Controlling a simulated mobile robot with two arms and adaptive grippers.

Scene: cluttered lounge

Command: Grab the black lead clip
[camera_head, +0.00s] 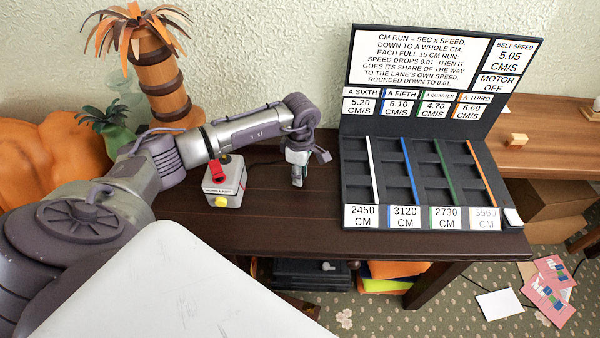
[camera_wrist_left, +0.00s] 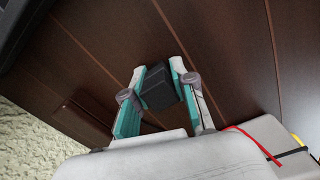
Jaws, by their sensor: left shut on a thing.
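My left gripper (camera_head: 298,178) points down over the dark wooden table, between the small grey control box and the lane board. In the left wrist view, the fingers of this gripper (camera_wrist_left: 158,70) are closed on the black lead clip (camera_wrist_left: 157,90), a small dark block. The clip sits between the two teal-edged fingertips, with dark table boards behind it. In the head view the clip is too small and covered to make out clearly. My right gripper is not in view.
The black lane board (camera_head: 352,190) with upright sign panel stands to the right. An orange-leaved palm ornament (camera_head: 160,75) stands behind my arm. Bare table (camera_head: 265,225) lies in front.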

